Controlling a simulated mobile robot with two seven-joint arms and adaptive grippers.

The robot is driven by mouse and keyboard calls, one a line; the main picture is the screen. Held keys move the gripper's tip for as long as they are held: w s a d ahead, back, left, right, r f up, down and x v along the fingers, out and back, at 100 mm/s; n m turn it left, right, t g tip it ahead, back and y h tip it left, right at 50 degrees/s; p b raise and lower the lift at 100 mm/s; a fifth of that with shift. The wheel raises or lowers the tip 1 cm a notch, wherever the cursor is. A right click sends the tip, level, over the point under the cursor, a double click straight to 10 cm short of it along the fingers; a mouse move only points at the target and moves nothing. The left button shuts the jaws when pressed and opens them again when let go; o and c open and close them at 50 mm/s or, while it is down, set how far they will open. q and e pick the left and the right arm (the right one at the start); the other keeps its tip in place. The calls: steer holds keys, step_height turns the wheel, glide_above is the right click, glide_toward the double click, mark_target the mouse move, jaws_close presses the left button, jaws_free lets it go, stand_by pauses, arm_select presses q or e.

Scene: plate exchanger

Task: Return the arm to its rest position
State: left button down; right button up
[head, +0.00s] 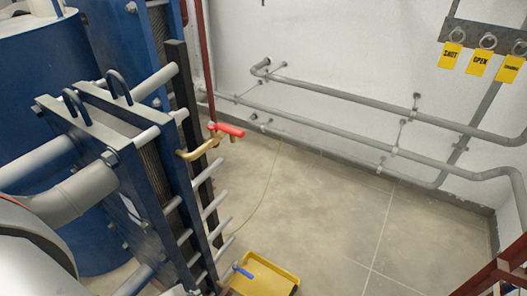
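Neither of my grippers shows in the head view, and I see no arm that I can be sure is mine. The blue plate exchanger (140,165) stands at the left with grey pipes and long tie bars. A brass valve with a red handle (228,130) sits at its right side, the handle pointing right. A small blue-handled valve (242,271) is low down, above a yellow tray (270,278) on the floor.
Grey pipes (340,95) run along the white wall. Yellow tags (479,63) reading SHUT and OPEN, and another, hang from a rack at upper right. A red steel frame (497,275) is at lower right. The middle floor (330,205) is clear except for a thin hose.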

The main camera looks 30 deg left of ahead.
arm_select(q)
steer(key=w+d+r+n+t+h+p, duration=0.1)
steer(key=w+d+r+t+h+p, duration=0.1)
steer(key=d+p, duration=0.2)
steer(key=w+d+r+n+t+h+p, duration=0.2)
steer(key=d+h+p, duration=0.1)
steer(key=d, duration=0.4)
steer(key=shift+p, duration=0.4)
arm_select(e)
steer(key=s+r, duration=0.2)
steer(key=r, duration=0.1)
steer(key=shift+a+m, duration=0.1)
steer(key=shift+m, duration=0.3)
